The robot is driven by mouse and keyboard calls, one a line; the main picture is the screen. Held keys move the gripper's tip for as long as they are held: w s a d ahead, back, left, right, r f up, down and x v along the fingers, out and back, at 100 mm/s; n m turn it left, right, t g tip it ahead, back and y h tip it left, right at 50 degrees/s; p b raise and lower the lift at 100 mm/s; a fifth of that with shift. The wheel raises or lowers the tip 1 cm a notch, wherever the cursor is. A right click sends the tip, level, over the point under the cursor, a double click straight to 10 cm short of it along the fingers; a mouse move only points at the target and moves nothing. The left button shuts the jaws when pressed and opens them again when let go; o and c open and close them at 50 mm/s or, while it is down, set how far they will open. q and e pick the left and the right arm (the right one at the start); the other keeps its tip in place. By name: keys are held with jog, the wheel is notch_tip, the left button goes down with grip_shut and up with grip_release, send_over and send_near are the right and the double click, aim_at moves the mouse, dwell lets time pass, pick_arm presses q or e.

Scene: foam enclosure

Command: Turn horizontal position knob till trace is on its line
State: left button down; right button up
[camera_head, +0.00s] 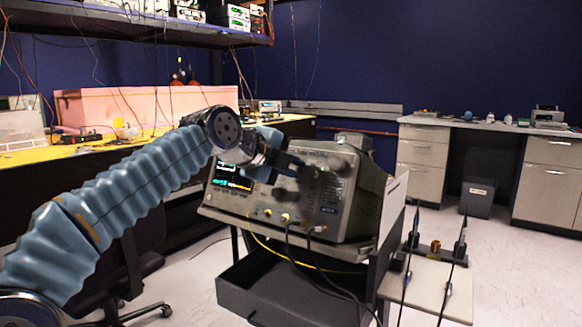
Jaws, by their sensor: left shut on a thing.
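The oscilloscope (352,222) stands on a cart in the middle of the head view, its front panel facing left and toward me. Its lit screen (228,183) shows a cyan-green trace and orange marks low down; my left arm covers part of it. I cannot tell where the trace lies relative to its line. My left gripper (302,172) reaches across from the left to the upper control panel. Its fingers are shut on a small dark knob, mostly hidden by the fingers, so I cannot read its label. My right gripper is not in view.
Yellow and black cables (262,243) hang from the oscilloscope's front sockets. The cart (290,290) has a dark drawer below. A pale side shelf (430,292) holds upright dark probes. A yellow-topped bench is behind left, with a pink foam box (120,106). Floor is clear at right.

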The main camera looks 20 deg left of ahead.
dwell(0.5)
pick_arm(q)
jog(key=c, duration=1.4)
grip_release()
jog(key=shift+s, duration=0.1)
jog(key=v, duration=1.3)
jog(key=shift+s+b, duration=0.2)
jog(key=shift+b, duration=0.25)
jog(key=shift+a+r, duration=0.15)
